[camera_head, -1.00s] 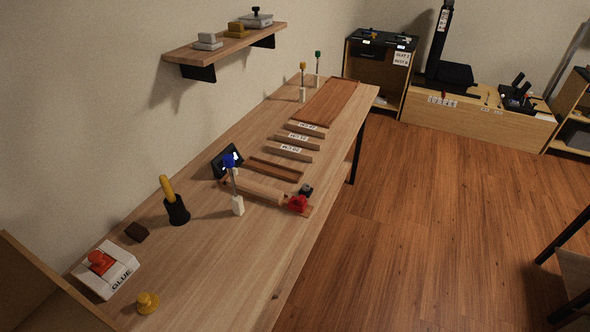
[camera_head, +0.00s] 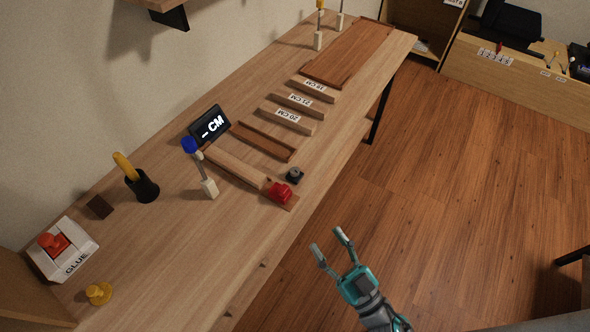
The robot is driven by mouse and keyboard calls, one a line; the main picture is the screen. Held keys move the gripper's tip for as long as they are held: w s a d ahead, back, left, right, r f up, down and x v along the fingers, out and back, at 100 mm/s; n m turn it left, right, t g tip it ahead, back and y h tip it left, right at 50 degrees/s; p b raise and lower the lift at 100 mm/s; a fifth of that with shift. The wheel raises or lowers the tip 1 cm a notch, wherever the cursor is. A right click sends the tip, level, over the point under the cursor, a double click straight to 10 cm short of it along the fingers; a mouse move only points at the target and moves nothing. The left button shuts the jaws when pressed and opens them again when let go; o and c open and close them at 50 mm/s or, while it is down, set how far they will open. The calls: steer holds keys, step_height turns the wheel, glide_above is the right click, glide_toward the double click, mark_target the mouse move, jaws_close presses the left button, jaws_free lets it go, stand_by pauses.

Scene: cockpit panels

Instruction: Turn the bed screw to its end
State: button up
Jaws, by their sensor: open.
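No part is labelled as the bed screw. A red knob (camera_head: 280,192) sits at the near right end of a wooden rail (camera_head: 237,166) on the workbench; it may be the bed screw, but I cannot tell for certain. A small dark knob (camera_head: 295,175) is beside it. My gripper (camera_head: 328,239) is open and empty, with its two fingers apart. It appears to the lower right of the red knob, past the bench's front edge and over the floor in the picture, apart from the bench things.
The floor (camera_head: 450,200) right of the bench is clear.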

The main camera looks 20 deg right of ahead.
steer(key=w+d+f+n+g+y, duration=0.2)
steer(key=w+n+y, duration=0.1)
steer(key=w, duration=0.6)
steer(key=g, duration=0.3)
glide_toward(299, 173)
steer(key=shift+y, duration=0.3)
steer(key=x, duration=1.1)
steer(key=shift+w, duration=0.15)
jaws_close()
